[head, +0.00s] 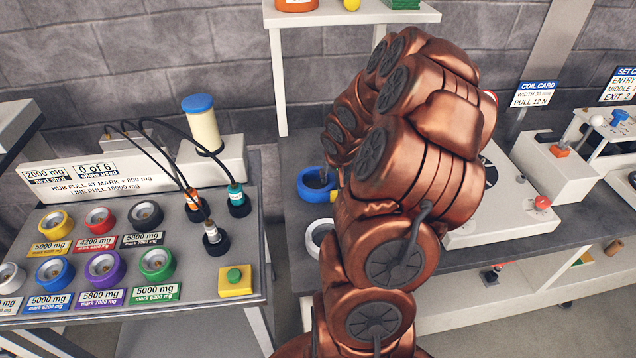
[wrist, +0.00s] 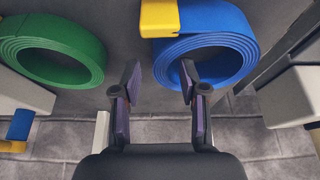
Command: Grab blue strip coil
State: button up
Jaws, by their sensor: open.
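The blue strip coil (wrist: 228,62) is at the upper right in the wrist view, with a yellow clip (wrist: 159,18) at its left edge. In the head view a blue coil (head: 310,195) with a bit of yellow beside it shows on the bench, left of my arm. My gripper (wrist: 160,82) is open and empty. Its right fingertip overlaps the coil's lower left part in the picture; I cannot tell whether it touches. The left finger is in the gap between the blue coil and a green coil (wrist: 55,65).
A white ring (head: 318,234) lies near the bench's front edge. At left, a panel holds several small colored coils, including a small blue one (head: 55,273), beside a yellow block with a green button (head: 235,280). A white machine (head: 515,205) stands right of my arm.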

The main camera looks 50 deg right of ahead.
jog(key=shift+x, duration=1.2)
grip_shut()
